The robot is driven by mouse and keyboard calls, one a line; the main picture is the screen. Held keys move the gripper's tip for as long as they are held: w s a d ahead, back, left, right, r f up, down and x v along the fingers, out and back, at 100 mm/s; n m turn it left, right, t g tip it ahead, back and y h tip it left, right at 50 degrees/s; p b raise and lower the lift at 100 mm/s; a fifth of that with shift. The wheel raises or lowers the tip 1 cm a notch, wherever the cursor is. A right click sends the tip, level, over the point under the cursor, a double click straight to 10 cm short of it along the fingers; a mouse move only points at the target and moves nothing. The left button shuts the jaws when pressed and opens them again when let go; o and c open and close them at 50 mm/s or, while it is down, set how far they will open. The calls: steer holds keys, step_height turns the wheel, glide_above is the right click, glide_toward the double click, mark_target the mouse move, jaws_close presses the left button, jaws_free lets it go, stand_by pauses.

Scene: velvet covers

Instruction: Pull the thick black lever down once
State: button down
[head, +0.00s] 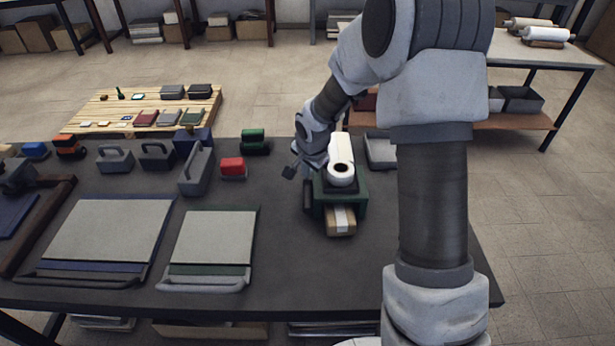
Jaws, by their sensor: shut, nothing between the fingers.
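A green machine (360,205) stands on the dark table, with a white roll (342,173) on top and a small brown box with a white strip (341,220) at its front. A dark upright piece (307,197) at the machine's left side may be the thick black lever; its shape is hard to make out. My gripper (289,172) is shut and empty, just above and left of that piece. I cannot tell whether it touches it. My wrist hides part of the machine's back left.
Grey boards (213,238) lie left of the machine. Grey handled blocks (196,172), a red block (232,168) and green blocks (255,140) stand further left and back. A grey tray (380,150) is behind right. The table between boards and machine is clear.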

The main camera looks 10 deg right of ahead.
steer(key=shift+w+d+r+p, duration=0.1)
steer(key=shift+w+r+p, duration=0.15)
steer(key=shift+r+p, duration=0.45)
steer(key=shift+w+d+r+p, duration=0.1)
steer(key=shift+w+r+p, duration=0.3)
steer(key=shift+r, duration=0.45)
steer(key=shift+w+d+r+p, duration=0.1)
steer(key=shift+w+r+p, duration=0.05)
steer(key=shift+r+p, duration=0.55)
steer(key=shift+r, duration=0.15)
steer(key=s+d+r+n+h, duration=0.15)
steer(key=s+r+n, duration=0.35)
steer(key=s+r, duration=1.05)
steer(key=s+r+n, duration=0.2)
steer(key=s+r, duration=0.1)
steer(key=s, duration=0.5)
steer(key=s+a+r+n+y, duration=0.1)
steer(key=s+r+n, duration=0.2)
steer(key=s, duration=0.6)
steer(key=shift+s+r+t+p, duration=0.2)
steer(key=shift+t+p, duration=0.1)
steer(key=shift+t, duration=0.1)
